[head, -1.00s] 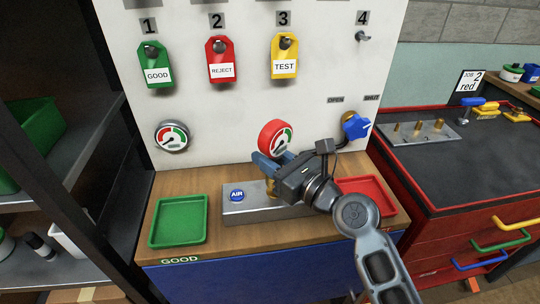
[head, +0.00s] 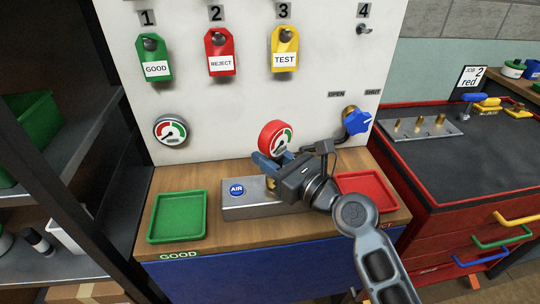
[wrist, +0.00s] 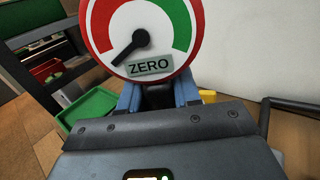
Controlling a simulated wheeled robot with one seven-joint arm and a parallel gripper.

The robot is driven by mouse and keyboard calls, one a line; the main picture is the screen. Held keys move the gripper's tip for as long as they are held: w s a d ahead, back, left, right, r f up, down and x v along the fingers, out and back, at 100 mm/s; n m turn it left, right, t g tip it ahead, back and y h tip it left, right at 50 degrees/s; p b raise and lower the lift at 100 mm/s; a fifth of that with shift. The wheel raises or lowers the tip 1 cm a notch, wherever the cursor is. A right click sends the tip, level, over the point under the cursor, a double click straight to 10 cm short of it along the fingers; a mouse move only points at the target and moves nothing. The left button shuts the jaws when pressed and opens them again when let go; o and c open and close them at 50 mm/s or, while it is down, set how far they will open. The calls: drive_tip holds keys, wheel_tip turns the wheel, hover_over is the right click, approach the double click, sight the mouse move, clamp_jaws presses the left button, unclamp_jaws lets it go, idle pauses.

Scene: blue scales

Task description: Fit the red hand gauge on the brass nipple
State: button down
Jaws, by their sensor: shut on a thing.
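The red hand gauge (head: 276,138) is upright in the blue fingers of my gripper (head: 272,162), in front of the white panel. In the wrist view, the gauge (wrist: 142,35) faces me with its needle pointing lower left and a ZERO label; the fingers (wrist: 158,94) close below it. The grey block (head: 238,207) with a blue AIR badge stands on the bench below. A little of the brass nipple (head: 270,183) shows on the block under my gripper. My gripper hides most of it, so whether the gauge's lower end touches it cannot be told.
A green tray (head: 177,238) lies left of the block and a red tray (head: 385,207) right, partly behind my arm. A blue valve handle (head: 358,123) sits on the panel at right. Another gauge (head: 171,131) and hanging tags (head: 221,55) are on the panel.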

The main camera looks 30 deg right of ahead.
drive_tip(key=shift+f, duration=0.5)
drive_tip(key=c, duration=0.7)
unclamp_jaws()
drive_tip(key=shift+b, duration=0.3)
drive_tip(key=shift+b+v, duration=0.45)
drive_tip(key=shift+v, duration=3.5)
drive_tip(key=s+f+n+g+h, duration=0.1)
drive_tip(key=s+f+n+h, duration=0.1)
drive_tip(key=s+f+n, duration=0.35)
drive_tip(key=s+f+n+g+h, duration=0.1)
drive_tip(key=s+f+n+h, duration=0.2)
drive_tip(key=s+n, duration=0.6)
drive_tip(key=s+r+n, duration=0.2)
drive_tip(key=s+n, duration=0.4)
drive_tip(key=s+a+r+n, duration=0.1)
drive_tip(key=s+r+n, duration=0.1)
drive_tip(key=s+n, duration=0.4)
drive_tip(key=s+r+n, duration=0.2)
drive_tip(key=s+n, duration=0.4)
drive_tip(key=s, duration=0.1)
drive_tip(key=shift+s+a+r, duration=0.3)
drive_tip(key=shift+a, duration=0.1)
